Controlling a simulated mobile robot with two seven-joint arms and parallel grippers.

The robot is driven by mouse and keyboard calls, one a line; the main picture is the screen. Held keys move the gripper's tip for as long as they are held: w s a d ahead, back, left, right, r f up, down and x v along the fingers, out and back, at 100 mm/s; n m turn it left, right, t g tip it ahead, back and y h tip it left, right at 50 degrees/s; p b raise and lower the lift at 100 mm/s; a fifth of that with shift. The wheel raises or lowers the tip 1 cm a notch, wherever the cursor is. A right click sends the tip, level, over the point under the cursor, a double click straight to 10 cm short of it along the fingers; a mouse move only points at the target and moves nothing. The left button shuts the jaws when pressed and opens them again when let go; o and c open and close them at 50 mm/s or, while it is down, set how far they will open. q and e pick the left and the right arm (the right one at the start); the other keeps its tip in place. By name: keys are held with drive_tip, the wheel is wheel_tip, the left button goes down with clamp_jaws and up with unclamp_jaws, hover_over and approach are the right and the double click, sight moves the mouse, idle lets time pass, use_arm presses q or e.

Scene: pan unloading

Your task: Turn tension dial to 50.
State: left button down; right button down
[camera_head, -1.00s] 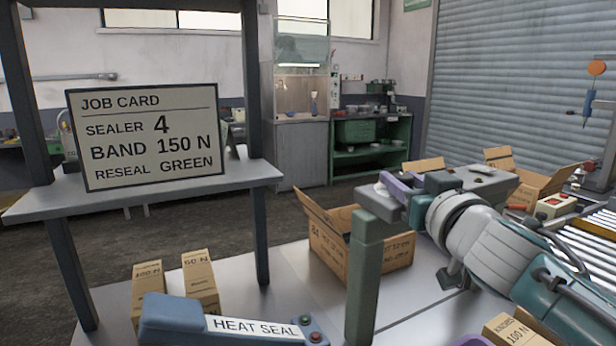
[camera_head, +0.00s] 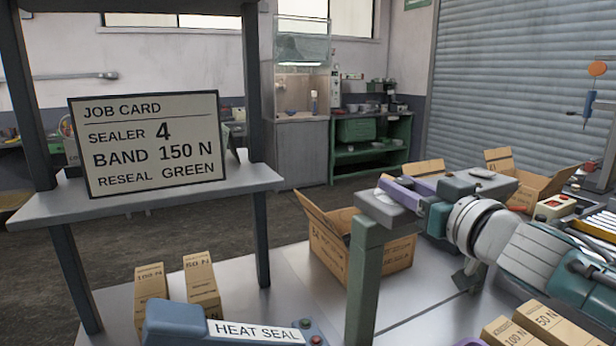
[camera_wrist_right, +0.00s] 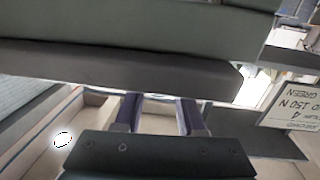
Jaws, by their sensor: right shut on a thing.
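My right gripper (camera_head: 405,192), with purple fingers, is at the beam's near left end. In the right wrist view the two purple fingers (camera_wrist_right: 159,114) reach under the dark beam (camera_wrist_right: 110,65), a gap between them. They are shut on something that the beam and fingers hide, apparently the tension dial. Its scale and setting cannot be read. The job card (camera_head: 148,145) reads sealer 4, band 150 N, reseal green. My left gripper is not seen.
A blue heat-seal unit (camera_head: 190,325) sits at the front. Small cartons marked 100 N (camera_head: 150,290) and 50 N (camera_head: 201,285) stand behind it. An open carton (camera_head: 335,255) is behind the post.

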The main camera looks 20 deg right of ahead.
drive_tip(key=n+y, duration=0.2)
drive_tip(key=y, duration=0.1)
drive_tip(key=shift+d+f, duration=0.1)
drive_tip(key=shift+d, duration=0.1)
drive_tip(key=shift+n+y+b, duration=0.4)
drive_tip(key=shift+y+b, duration=0.2)
drive_tip(key=shift+y, duration=0.1)
drive_tip(key=n+g+y+b, duration=0.1)
drive_tip(key=y+b, duration=0.1)
drive_tip(key=b, duration=0.1)
drive_tip(key=n+g+y+b, duration=0.1)
drive_tip(key=n+y+b, duration=0.1)
drive_tip(key=y+b, duration=0.1)
drive_tip(key=shift+f+n+g, duration=0.15)
drive_tip(key=shift+n+g, duration=0.15)
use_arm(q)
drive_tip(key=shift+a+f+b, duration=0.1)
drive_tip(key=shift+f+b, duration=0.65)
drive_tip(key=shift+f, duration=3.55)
use_arm(e)
drive_tip(key=shift+a+r+n+y, duration=0.1)
drive_tip(key=shift+r+n+y, duration=0.15)
drive_tip(key=shift+y, duration=0.25)
drive_tip(key=shift+g, duration=0.3)
drive_tip(key=c, duration=0.5)
unclamp_jaws()
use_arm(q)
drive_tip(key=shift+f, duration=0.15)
use_arm(e)
drive_tip(key=v, duration=1)
